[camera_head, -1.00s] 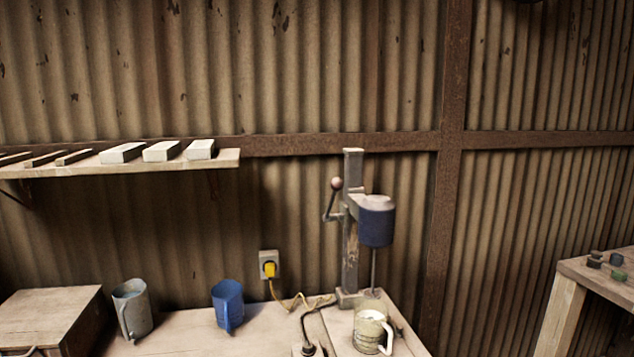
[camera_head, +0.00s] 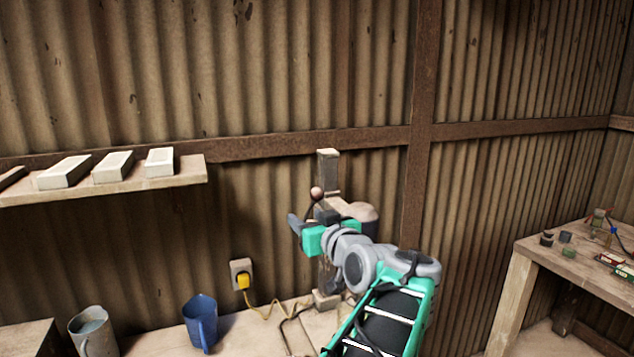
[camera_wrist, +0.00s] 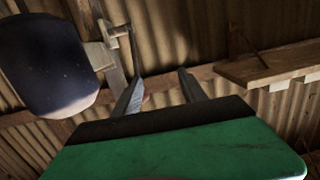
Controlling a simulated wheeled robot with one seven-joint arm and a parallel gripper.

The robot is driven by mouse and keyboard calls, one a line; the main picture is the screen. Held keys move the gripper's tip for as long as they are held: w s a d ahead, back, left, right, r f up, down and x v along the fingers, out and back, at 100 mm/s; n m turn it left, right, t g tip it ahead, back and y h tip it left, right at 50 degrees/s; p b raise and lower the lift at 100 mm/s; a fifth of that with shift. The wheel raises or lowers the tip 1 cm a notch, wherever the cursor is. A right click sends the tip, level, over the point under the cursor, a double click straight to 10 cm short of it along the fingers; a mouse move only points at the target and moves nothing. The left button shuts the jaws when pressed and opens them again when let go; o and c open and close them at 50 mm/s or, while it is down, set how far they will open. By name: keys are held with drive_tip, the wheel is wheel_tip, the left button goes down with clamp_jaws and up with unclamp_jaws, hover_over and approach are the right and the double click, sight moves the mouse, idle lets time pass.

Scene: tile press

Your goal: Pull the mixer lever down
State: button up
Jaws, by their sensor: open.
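The mixer is a grey post (camera_head: 328,168) with a motor head, mostly hidden behind my arm in the head view. Its lever has a round pinkish knob (camera_head: 316,193) raised at the left of the post. My gripper (camera_head: 294,225) is open, just below and left of the knob. In the wrist view, my gripper (camera_wrist: 160,88) has its two grey fingers apart. The metal lever rod (camera_wrist: 135,50) runs down by the left finger, and part of the knob (camera_wrist: 147,98) shows just inside that finger. The dark blue motor head (camera_wrist: 48,65) fills the left side.
A blue jug (camera_head: 201,322) and a grey jug (camera_head: 92,332) stand on the bench at left. A shelf (camera_head: 190,175) with pale blocks is on the wall. A yellow plug (camera_head: 243,282) sits in the socket. Another table (camera_head: 545,240) stands at right.

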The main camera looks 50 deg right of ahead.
sight(319, 194)
drive_tip(key=s+d+r+h, duration=0.2)
drive_tip(key=s+d+r, duration=0.1)
drive_tip(key=s, duration=0.1)
drive_tip(key=shift+t+y, duration=0.3)
drive_tip(key=p+x, duration=0.1)
drive_tip(key=x, duration=0.1)
drive_tip(key=p+x, duration=0.1)
drive_tip(key=x, duration=0.2)
drive_tip(key=p+x, duration=0.1)
drive_tip(key=x, duration=0.1)
drive_tip(key=shift+w+r, duration=0.15)
drive_tip(key=shift+r, duration=0.15)
drive_tip(key=shift+w+d+f+m, duration=0.1)
drive_tip(key=shift+w+d+m, duration=0.1)
drive_tip(key=shift+w+m, duration=0.1)
clamp_jaws()
